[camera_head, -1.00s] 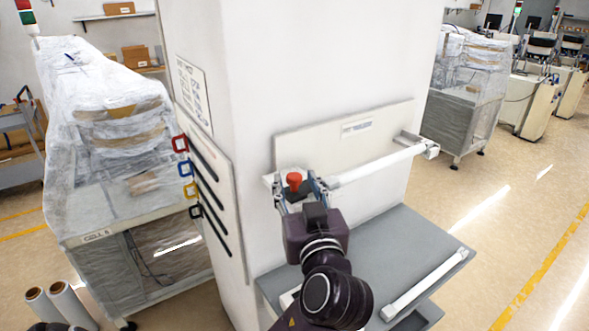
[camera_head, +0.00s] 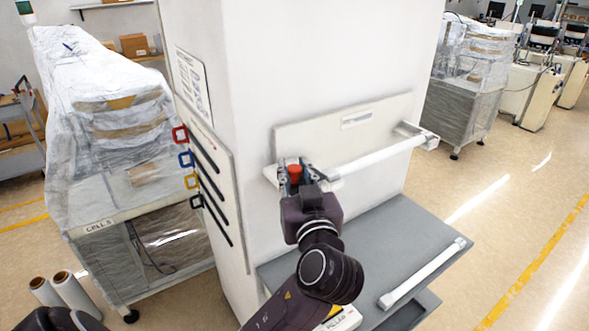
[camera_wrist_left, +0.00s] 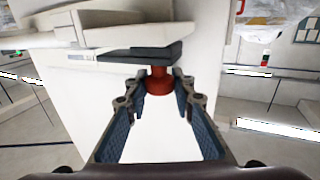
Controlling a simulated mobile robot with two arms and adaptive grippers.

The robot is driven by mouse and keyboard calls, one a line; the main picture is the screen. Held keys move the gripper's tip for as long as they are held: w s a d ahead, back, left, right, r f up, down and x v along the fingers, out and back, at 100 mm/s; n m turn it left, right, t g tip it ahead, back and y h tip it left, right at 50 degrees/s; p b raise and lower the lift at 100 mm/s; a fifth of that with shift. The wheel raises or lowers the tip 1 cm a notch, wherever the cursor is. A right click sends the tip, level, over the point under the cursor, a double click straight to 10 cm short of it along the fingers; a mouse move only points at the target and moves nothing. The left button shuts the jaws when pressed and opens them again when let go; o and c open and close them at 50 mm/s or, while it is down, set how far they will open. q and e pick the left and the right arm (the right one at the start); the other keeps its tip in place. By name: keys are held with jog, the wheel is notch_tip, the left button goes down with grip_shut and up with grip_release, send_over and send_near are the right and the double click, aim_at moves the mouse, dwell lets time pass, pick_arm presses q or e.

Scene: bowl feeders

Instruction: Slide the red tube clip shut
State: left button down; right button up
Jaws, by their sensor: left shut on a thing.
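The red piece (camera_head: 295,173), which I take as the red tube clip, is a short knob-like part at the left end of the white tube (camera_head: 375,158) on the pillar's wall panel. It also shows in the left wrist view as a red flanged knob (camera_wrist_left: 159,82) below a dark block (camera_wrist_left: 145,53). My left gripper (camera_head: 297,178) is shut on the red piece, one fingertip on each side of it. In the left wrist view the blue-padded fingers (camera_wrist_left: 160,90) reach to it from below. The clip's far side is hidden. My right gripper is not seen.
A grey shelf (camera_head: 415,235) juts out below the panel, with a loose white tube (camera_head: 420,275) on it. A wrapped machine (camera_head: 110,120) stands left. Floor on the right is open.

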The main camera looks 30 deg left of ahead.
pick_arm(q)
jog(key=w, duration=0.1)
jog(key=w+d+b, duration=0.1)
jog(key=w+b, duration=0.1)
jog(key=w, duration=0.1)
jog(key=shift+d, duration=0.35)
jog(key=shift+r, duration=0.15)
jog(key=shift+s+a, duration=0.1)
jog(key=shift+s, duration=0.05)
jog(key=c, duration=1.9)
grip_release()
jog(key=shift+o, duration=1.2)
jog(key=shift+w+d, duration=0.2)
jog(key=shift+w, duration=0.05)
